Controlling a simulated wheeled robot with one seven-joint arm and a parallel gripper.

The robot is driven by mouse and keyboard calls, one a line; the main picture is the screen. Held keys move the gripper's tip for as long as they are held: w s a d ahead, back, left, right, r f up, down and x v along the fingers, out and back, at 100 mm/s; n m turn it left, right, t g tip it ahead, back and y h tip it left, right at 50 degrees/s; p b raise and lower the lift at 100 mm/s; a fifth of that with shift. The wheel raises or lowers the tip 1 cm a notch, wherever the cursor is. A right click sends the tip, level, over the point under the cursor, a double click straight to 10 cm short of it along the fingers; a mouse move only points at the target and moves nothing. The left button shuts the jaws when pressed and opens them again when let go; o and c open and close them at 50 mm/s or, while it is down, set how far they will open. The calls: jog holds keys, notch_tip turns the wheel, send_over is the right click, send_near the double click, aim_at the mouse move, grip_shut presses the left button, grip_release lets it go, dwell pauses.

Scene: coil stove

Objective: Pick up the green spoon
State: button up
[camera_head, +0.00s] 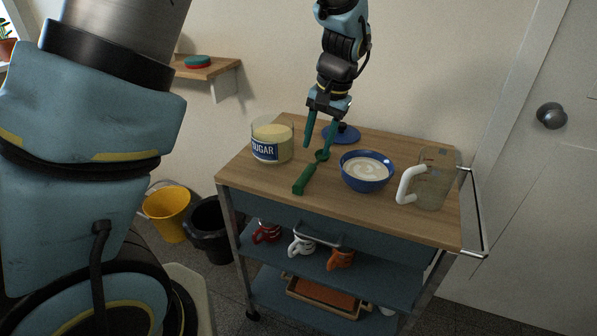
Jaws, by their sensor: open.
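The green spoon (304,180) lies on the wooden top of the cart (248,180), between the sugar jar and the blue bowl.
A glass sugar jar (271,141) stands left of the spoon. A blue bowl (366,183) of creamy content and a clear measuring jug (432,180) stand to the right. A blue round object (343,135) sits behind my gripper. The front left top is clear.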

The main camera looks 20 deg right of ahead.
aim_at(308, 172)
jog(key=f+p, duration=0.1)
jog(key=f, duration=0.2)
jog(key=a+f+p, duration=0.1)
jog(key=f, duration=0.2)
jog(key=w+f, duration=0.1)
jog(key=f, duration=0.1)
jog(key=shift+w+a+f+p, duration=0.1)
jog(key=shift+a+f+p, duration=0.25)
jog(key=shift+f+p, duration=0.05)
jog(key=shift+c, duration=0.4)
grip_shut()
dwell(0.7)
